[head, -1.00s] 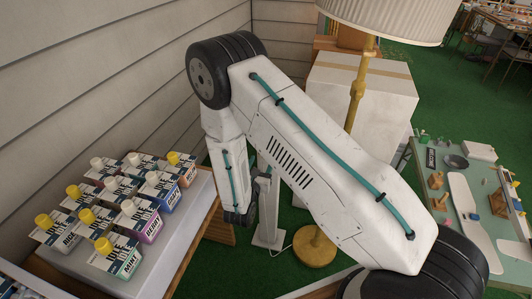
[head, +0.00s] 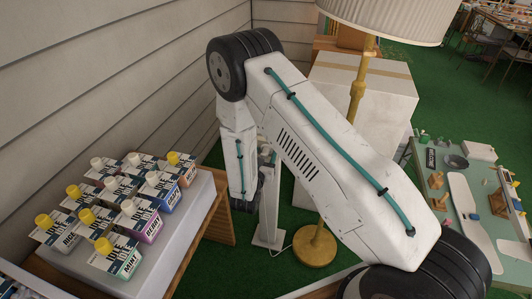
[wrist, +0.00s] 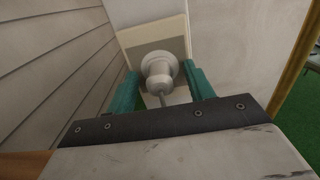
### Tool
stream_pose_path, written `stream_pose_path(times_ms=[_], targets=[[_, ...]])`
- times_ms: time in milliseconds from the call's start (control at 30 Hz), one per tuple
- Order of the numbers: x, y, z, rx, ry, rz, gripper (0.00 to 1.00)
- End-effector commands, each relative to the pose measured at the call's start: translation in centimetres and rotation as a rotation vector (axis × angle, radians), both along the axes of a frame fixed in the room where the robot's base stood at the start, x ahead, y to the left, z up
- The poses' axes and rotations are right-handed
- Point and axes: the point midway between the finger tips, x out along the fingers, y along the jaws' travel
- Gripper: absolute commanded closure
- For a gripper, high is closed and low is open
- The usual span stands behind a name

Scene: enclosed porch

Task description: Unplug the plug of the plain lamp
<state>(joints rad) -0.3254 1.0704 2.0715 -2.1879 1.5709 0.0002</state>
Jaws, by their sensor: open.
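My gripper (wrist: 161,76) is open, with one teal finger on each side of the plug. A narrow gap seems to show on both sides; I cannot tell if either finger touches. In the head view a gold floor lamp (head: 357,95) with a pale pleated shade stands beyond my arm. A white cord runs from its round base toward a white post (head: 269,205). My fingertips are hidden there.
Several bottles with yellow or white caps crowd a table (head: 188,222) at the left. A large white box (head: 385,95) stands behind the lamp. A green workbench (head: 448,205) with tools is at the right. A slatted wall (head: 110,75) closes the left side.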

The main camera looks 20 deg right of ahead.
Motion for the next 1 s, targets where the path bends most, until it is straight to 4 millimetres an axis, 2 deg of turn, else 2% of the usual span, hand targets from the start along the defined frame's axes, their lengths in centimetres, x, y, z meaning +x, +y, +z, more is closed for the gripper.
stream_pose_path(times_ms=[467, 500, 667, 700, 1000], targets=[[-0.02, 0.01, 0.0, 0.0, 0.0, 0.0, 0.47], [-0.02, 0.01, 0.0, 0.0, 0.0, 0.0, 0.53], [-0.01, 0.01, 0.01, 0.0, 0.0, 0.0, 0.97], [-0.01, 0.01, 0.01, 0.0, 0.0, 0.0, 1.0], [-0.57, 0.48, 0.0, 0.0, 0.0, 0.001, 1.0]])
